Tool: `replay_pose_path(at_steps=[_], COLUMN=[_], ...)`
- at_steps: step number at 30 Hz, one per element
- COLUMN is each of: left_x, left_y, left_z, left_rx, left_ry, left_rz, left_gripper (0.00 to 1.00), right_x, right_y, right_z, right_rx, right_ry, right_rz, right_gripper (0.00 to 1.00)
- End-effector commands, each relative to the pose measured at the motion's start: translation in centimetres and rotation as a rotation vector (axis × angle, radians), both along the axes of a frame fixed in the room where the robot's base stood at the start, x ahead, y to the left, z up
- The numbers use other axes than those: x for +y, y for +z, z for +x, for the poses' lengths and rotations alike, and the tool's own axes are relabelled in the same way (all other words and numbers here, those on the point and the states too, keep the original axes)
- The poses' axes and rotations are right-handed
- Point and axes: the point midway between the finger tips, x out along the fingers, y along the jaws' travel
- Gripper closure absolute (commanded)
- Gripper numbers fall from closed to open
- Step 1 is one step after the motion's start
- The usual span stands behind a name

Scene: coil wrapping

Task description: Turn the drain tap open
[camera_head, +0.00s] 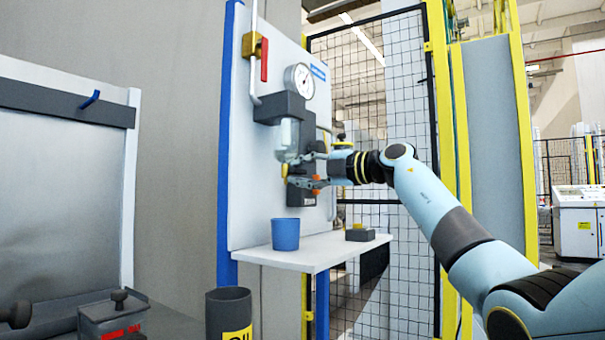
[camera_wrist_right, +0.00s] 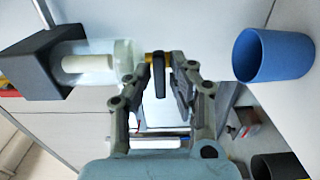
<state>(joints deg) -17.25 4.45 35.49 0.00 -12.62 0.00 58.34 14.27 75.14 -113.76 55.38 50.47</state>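The drain tap is a small brass stub with a dark lever (camera_wrist_right: 159,75), below the clear filter bowl (camera_wrist_right: 90,62) in the right wrist view. In the head view its brass part (camera_head: 284,170) shows under the bowl (camera_head: 287,138). My right gripper (camera_head: 293,169) reaches in from the right at the panel. In the right wrist view its fingers (camera_wrist_right: 157,82) are open, one on each side of the lever, with a visible gap at each side. The lever looks untouched. My left gripper is not in view.
A blue cup (camera_head: 285,234) stands on the white shelf (camera_head: 310,253) below the bowl, beside a small dark block with a yellow top (camera_head: 360,235). A pressure gauge (camera_head: 299,81) and a red-handled valve (camera_head: 264,60) are higher on the panel. A dark bin (camera_head: 228,312) stands in front.

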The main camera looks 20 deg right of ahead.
Motion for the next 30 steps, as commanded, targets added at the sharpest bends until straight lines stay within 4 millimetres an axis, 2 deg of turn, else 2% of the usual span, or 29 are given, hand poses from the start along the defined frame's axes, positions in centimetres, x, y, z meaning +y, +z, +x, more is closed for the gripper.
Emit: replay_pose_path(at_steps=[3,8,20,30], left_x=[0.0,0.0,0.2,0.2], left_y=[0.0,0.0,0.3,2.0], left_z=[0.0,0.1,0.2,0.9], left_rx=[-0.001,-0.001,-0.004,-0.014], left_ry=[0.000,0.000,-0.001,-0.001], left_rz=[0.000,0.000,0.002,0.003], left_gripper=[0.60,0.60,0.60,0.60], right_x=[0.0,0.0,0.0,0.0], right_y=[0.0,0.0,0.0,0.2], right_z=[0.0,0.0,0.0,0.0], right_rx=[0.000,0.000,-0.012,-0.125], right_ry=[0.000,0.000,0.000,0.001], right_rz=[0.000,0.000,-0.016,-0.163], right_gripper=[0.79,1.00,1.00,1.00])
